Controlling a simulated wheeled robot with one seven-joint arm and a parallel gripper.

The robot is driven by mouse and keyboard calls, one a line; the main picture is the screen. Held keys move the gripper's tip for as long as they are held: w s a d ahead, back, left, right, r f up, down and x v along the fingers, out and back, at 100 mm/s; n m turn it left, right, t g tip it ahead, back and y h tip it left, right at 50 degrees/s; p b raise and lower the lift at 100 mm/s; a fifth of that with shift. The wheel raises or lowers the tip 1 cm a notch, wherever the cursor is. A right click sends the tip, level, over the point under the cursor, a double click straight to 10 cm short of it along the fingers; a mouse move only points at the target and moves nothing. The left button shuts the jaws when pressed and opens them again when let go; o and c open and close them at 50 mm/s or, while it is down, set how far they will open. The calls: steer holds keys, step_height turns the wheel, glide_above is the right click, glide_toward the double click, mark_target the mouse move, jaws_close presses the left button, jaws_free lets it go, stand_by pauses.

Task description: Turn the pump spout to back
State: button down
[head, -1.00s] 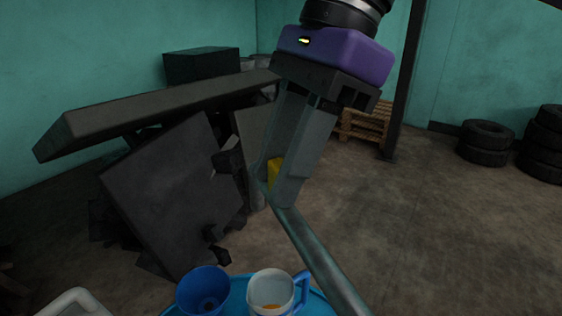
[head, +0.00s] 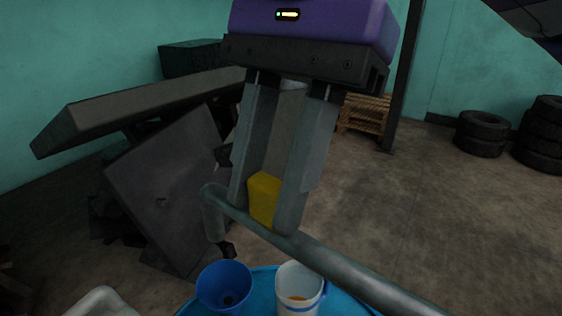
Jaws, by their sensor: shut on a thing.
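The pump spout (head: 345,268) is a grey metal pipe in the head view. It runs from the lower right up to the left, and its free end bends downward. A yellow block (head: 264,198) sits on the pipe near the bend. My gripper (head: 262,216) comes down from above with one finger on each side of the yellow block, shut on it. The fingertips reach the pipe, and the right one hides part of it. The rest of the pump is out of view.
Dark metal panels (head: 165,185) are piled at left. Tires (head: 482,133) stand at far right.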

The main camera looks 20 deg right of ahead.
steer(key=shift+s+a+n, duration=0.65)
steer(key=shift+a+n, duration=0.05)
steer(key=shift+a, duration=0.2)
steer(key=c, duration=1)
jaws_free()
steer(key=shift+s+a+g, duration=0.1)
steer(key=shift+g, duration=0.2)
steer(key=shift+b+v, duration=0.5)
steer(key=shift+v, duration=3.4)
